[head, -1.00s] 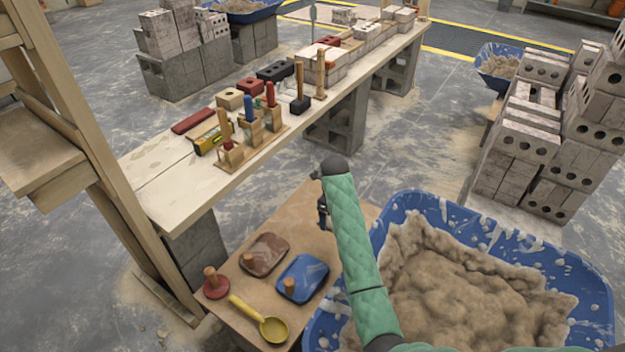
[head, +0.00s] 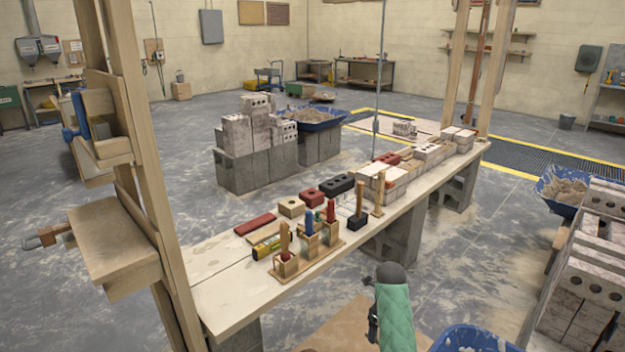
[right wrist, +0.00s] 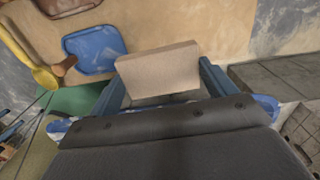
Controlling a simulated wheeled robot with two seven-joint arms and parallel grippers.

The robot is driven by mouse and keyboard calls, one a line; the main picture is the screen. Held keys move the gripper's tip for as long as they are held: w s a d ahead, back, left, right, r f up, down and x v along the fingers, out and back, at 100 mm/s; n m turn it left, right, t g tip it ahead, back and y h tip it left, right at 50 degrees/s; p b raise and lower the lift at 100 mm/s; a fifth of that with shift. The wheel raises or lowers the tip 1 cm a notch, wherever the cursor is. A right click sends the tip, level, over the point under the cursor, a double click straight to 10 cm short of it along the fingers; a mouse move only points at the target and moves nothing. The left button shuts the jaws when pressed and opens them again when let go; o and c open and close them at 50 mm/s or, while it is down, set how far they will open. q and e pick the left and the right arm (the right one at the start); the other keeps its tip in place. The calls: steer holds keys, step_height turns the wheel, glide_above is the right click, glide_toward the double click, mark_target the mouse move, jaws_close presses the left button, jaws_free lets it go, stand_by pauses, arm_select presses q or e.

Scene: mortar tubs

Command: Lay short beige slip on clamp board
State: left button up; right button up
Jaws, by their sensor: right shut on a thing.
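The short beige slip (right wrist: 158,70) is a flat pale block held between the two blue fingers of my right gripper (right wrist: 162,82) in the right wrist view. In the head view my right gripper (head: 373,322) hangs at the lower middle under a green-sleeved arm, and the slip cannot be made out there. A wooden board (head: 112,245) with a clamp (head: 45,237) at its left edge juts from the wooden posts at left; I take it as the clamp board. Its visible top is bare. My left gripper is not in view.
A long plank bench (head: 225,290) holds a red slip (head: 255,224), a yellow level (head: 268,247), upright wooden-handled tools and bricks. A blue mortar tub (head: 475,340) is at the lower edge. Grey blocks (head: 590,270) are stacked at right. A wooden post (head: 150,160) rises beside the board.

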steer(key=r+n, duration=0.1)
steer(key=w+r+n, duration=0.1)
steer(key=r, duration=0.1)
steer(key=d+r, duration=0.1)
steer(key=shift+w+r+n+p, duration=0.25)
steer(key=shift+r+n+p, duration=0.05)
steer(key=shift+r+n, duration=0.1)
steer(key=shift+w+a+r+n, duration=0.1)
steer(key=shift+w+r+n, duration=0.15)
steer(key=shift+r, duration=0.25)
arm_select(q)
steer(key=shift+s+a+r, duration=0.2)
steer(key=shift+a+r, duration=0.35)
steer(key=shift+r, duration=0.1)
arm_select(e)
steer(key=shift+s, duration=0.15)
